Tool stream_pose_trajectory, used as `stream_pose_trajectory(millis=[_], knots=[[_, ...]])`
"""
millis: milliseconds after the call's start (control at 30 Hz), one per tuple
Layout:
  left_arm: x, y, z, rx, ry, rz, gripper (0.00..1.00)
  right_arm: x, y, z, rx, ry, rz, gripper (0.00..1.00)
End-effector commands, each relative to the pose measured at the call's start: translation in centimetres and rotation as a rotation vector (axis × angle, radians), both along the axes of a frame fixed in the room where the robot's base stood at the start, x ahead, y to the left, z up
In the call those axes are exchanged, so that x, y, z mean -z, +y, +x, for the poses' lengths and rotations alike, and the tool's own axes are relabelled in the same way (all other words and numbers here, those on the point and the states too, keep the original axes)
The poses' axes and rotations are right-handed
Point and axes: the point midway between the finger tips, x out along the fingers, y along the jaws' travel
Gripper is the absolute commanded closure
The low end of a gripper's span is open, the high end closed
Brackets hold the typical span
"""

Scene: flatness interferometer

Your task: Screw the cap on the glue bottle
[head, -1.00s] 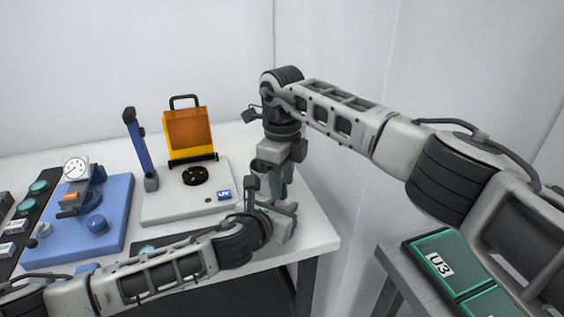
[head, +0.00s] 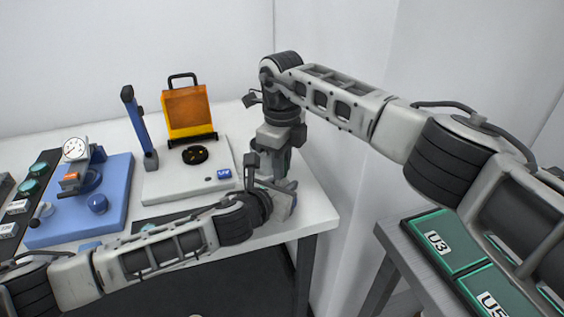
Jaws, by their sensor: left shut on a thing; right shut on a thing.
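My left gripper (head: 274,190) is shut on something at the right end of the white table. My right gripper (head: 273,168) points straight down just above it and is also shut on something. The two grippers are close together, one over the other. The glue bottle and its cap are hidden by the fingers and wrists, so I cannot make out either one or how the cap sits.
A light plate (head: 158,208) bears an orange-windowed screen (head: 187,108), a blue post (head: 138,127) and a black disc (head: 195,155). A dial gauge (head: 76,149) stands on a blue base (head: 118,170). Green U3 case (head: 455,258) is on the right table.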

Motion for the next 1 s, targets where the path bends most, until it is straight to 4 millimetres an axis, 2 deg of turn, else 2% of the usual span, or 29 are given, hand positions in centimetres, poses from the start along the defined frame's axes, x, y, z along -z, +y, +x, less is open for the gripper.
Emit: stream_pose_trajectory(millis=[33, 67, 100, 133, 167, 433, 567, 1000], knots=[[0.0, 0.0, 0.0, 0.000, 0.001, 0.000, 1.00, 0.0, 0.0, 0.0, -0.001, 0.000, 0.001, 1.00], [0.0, 0.0, 0.0, 0.000, 0.001, 0.000, 1.00, 0.0, 0.0, 0.0, -0.001, 0.000, 0.001, 0.80], [0.0, 0.0, 0.0, 0.000, 0.001, 0.000, 1.00, 0.0, 0.0, 0.0, -0.001, 0.000, 0.001, 0.69], [0.0, 0.0, 0.0, 0.000, 0.001, 0.000, 1.00, 0.0, 0.0, 0.0, -0.001, 0.000, 0.001, 0.60], [0.0, 0.0, 0.0, 0.000, 0.001, 0.000, 1.00, 0.0, 0.0, 0.0, -0.001, 0.000, 0.001, 0.57], [0.0, 0.0, 0.0, 0.000, 0.001, 0.000, 1.00, -0.1, 0.0, 0.0, -0.001, 0.000, 0.001, 0.57], [0.0, 0.0, 0.0, 0.000, 0.001, 0.000, 1.00, -1.1, 0.0, 0.1, 0.000, -0.003, 0.002, 0.57], [0.0, 0.0, 0.0, 0.000, 0.001, 0.000, 1.00, -9.8, 0.0, 0.0, 0.000, -0.004, 0.001, 0.57]])
